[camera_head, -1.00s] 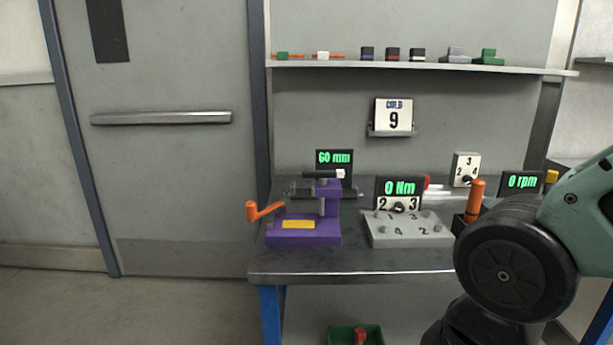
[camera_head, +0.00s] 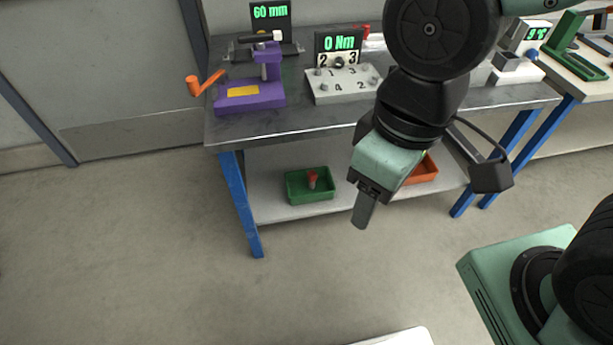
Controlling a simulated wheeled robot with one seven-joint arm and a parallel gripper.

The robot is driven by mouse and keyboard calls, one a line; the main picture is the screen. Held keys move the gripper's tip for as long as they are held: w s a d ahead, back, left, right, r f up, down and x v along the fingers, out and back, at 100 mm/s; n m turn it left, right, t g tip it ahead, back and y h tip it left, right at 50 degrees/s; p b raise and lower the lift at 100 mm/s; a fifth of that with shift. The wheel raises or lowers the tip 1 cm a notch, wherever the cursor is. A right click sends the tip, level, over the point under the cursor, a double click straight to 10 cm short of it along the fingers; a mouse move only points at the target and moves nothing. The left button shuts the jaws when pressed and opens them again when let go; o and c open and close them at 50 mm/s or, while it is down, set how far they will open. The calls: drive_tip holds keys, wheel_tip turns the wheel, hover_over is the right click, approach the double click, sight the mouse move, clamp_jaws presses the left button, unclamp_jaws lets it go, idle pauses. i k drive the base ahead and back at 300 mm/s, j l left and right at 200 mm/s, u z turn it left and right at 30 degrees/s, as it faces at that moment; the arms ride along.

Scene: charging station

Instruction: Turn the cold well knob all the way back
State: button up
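A white device (camera_head: 508,66) with a green-digit display (camera_head: 537,33) stands at the far right of the bench, partly cut off by my arm. A small blue knob-like part (camera_head: 532,54) shows on it; I cannot tell whether this is the cold well knob, nor how far it is turned. My gripper (camera_head: 364,210) hangs pointing down in front of the bench, below the tabletop and well away from that device. Its fingers are seen edge-on as one dark shape, so their gap is hidden. Nothing shows held at their tips.
A purple vise-like fixture (camera_head: 250,97) with an orange crank and a grey block with numbered positions (camera_head: 343,86) stand on the metal bench (camera_head: 290,118). A green bin (camera_head: 310,186) and an orange bin (camera_head: 424,169) sit on the lower shelf. The floor at left is clear.

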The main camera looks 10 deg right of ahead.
sight(531, 54)
drive_tip(key=z, duration=1.35)
drive_tip(key=i+l, duration=0.15)
drive_tip(key=i, duration=0.4)
drive_tip(key=i+l+u, duration=0.15)
drive_tip(key=i, duration=0.4)
